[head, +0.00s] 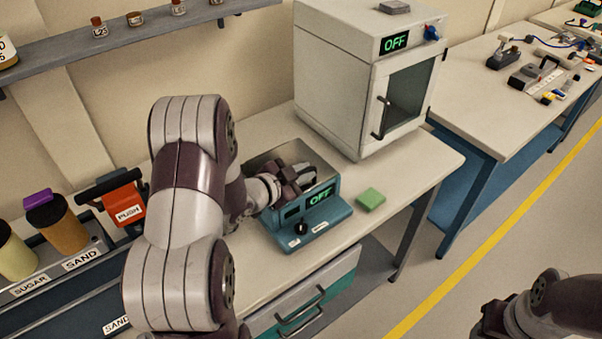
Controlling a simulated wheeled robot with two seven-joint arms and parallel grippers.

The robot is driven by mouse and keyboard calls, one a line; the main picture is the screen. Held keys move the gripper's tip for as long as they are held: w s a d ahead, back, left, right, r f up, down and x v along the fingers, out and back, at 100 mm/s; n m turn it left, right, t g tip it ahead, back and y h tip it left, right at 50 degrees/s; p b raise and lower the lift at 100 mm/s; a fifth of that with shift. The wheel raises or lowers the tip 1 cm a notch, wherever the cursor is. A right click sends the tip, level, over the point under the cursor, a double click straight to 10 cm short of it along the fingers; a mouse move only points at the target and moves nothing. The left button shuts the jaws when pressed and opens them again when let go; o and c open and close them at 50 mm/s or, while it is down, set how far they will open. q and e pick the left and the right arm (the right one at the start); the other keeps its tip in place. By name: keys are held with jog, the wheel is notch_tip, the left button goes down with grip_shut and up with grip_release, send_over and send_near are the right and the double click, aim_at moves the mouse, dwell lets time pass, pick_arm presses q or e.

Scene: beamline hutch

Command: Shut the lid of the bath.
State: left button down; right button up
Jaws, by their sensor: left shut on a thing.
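The bath (321,228) is a teal box with a green OFF display and a black knob, standing on the bench in the middle of the head view. A grey metal panel (283,153), apparently its lid, shows above and behind the box; its exact angle is hard to tell. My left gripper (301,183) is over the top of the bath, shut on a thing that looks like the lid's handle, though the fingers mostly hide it. My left arm covers the bath's left side. My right gripper (488,322) is low at the right, partly cut off by the frame edge.
A white oven (340,95) with an OFF display stands behind the bath. A green block (370,199) lies on the bench to the bath's right. Sand and sugar jars (62,228) and a red PUSH device (125,203) stand left. A shelf (150,30) runs above.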

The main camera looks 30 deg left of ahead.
pick_arm(q)
jog(key=shift+d+f, duration=0.1)
jog(key=shift+f, duration=0.1)
jog(key=c, duration=1.5)
grip_release()
jog(key=shift+o, duration=0.2)
jog(key=v, duration=1.2)
jog(key=shift+s+r+b, duration=0.15)
jog(key=shift+s+b, duration=0.1)
jog(key=shift+b, duration=0.05)
